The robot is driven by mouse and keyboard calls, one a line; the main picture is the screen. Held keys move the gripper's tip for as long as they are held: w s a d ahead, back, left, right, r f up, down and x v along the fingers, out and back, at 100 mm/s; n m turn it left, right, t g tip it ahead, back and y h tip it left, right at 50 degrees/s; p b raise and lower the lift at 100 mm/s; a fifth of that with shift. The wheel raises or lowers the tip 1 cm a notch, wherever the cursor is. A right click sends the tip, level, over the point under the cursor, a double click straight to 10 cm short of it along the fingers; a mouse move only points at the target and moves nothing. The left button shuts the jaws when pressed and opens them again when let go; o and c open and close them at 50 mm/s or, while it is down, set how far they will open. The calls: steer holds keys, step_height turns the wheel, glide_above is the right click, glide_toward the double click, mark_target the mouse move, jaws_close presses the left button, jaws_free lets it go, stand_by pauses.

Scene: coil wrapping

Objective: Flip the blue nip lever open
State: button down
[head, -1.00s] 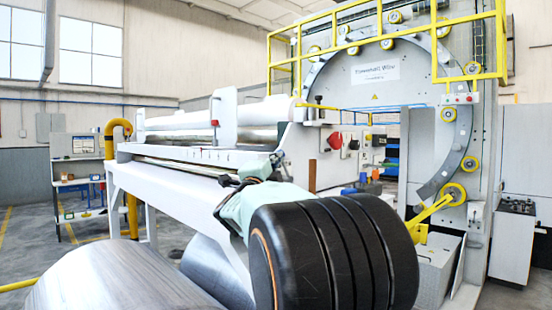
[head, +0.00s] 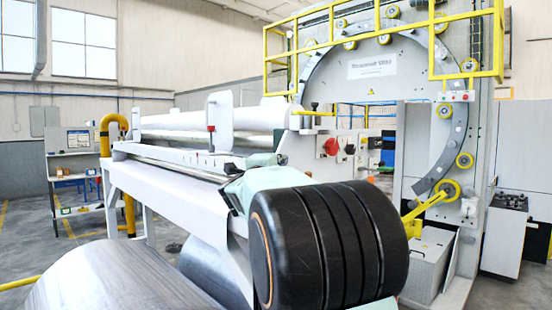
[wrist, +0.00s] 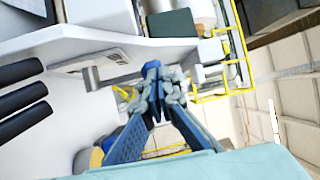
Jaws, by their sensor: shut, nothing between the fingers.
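My gripper (wrist: 152,70) shows in the wrist view with its blue-grey fingers closed together and nothing between them. Its tips are in front of a white machine surface; I cannot tell whether they touch it. In the head view the gripper cannot be made out, and my arm covers part of the machine.
The white wrapping machine has a large ring (head: 453,130) and yellow railing (head: 385,40). Its control panel (head: 335,148) has a red switch. White rollers (head: 200,121) run along the left. A metal coil (head: 110,275) fills the lower left. A shelf (head: 75,185) stands farther back.

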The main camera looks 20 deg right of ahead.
steer(key=shift+w+d+r, duration=0.15)
steer(key=shift+w+d, duration=0.15)
steer(key=shift+d, duration=0.55)
steer(key=shift+w+d+r, duration=0.15)
steer(key=shift+w+d, duration=0.2)
steer(key=shift+d, duration=0.55)
steer(key=shift+w+d+r, duration=0.15)
steer(key=shift+w+d, duration=0.15)
steer(key=shift+d, duration=0.55)
